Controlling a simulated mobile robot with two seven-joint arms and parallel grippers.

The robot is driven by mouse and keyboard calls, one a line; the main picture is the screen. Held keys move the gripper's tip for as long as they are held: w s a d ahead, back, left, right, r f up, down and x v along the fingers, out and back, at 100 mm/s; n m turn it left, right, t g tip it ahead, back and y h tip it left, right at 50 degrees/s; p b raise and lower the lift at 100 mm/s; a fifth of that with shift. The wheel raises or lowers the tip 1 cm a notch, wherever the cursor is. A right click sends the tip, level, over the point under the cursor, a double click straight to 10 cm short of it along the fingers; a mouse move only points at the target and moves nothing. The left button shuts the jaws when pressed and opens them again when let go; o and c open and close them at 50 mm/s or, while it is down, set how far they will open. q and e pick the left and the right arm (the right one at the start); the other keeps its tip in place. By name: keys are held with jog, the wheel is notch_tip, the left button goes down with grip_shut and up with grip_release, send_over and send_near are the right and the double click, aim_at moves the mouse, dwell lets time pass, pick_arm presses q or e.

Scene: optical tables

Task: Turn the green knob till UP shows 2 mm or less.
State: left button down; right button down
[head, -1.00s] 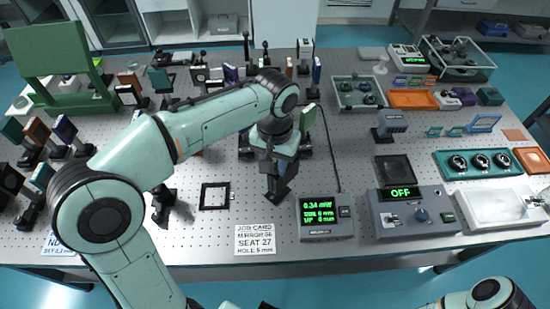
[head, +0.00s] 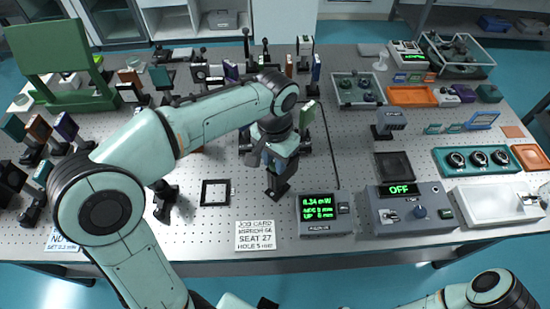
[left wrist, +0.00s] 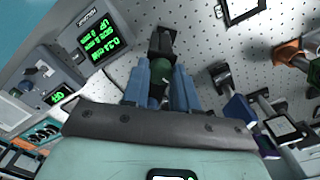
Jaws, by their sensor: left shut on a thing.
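My left gripper (head: 279,160) reaches down over a black mount on the table. In the left wrist view its two blue-grey fingers (left wrist: 160,85) are shut on the green knob (left wrist: 158,67), one on each side. The fingers hide part of the knob, and the gripper hides it in the head view. The meter (head: 325,217) stands to the right of the mount. It shows green text with about 0.34 mW on top and an UP line at the bottom; the UP digit is too small to read surely.
A black square frame (head: 215,192) lies left of the mount. A job card (head: 256,236) lies at the front edge. A grey control box (head: 410,212) reading OFF stands right of the meter. Several mounted optics crowd the table's left and back.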

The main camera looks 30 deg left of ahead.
pick_arm(q)
jog(key=c, duration=0.9)
grip_release()
jog(key=shift+o, duration=0.2)
notch_tip(320, 180, up, 13)
jog(key=p, duration=0.2)
jog(key=shift+r+p, duration=0.2)
jog(key=shift+p, duration=0.2)
pick_arm(e)
jog(key=w+r, duration=0.3)
jog(key=shift+r, duration=0.35)
